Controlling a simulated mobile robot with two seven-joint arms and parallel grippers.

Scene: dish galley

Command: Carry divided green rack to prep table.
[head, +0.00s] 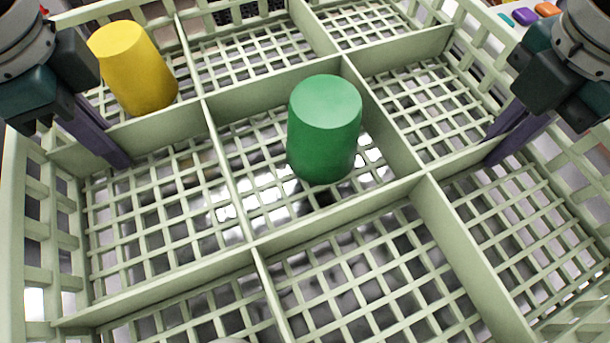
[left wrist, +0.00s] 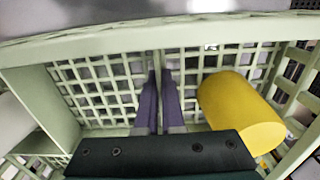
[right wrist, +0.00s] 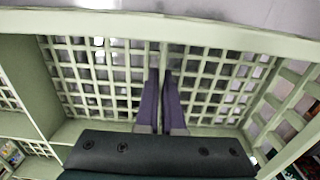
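The divided green rack (head: 340,212) is pale green with a grid floor and fills most of the head view. A yellow cup-like piece (head: 136,70) stands tilted in a back left compartment. A dark green one (head: 325,130) stands in the middle compartment. The prep table cannot be made out.
Small orange, purple and teal items (head: 525,15) lie on a pale surface beyond the rack at the upper right. A shiny, blurred grey surface shows through the grid floor. The rack's other visible compartments look empty.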

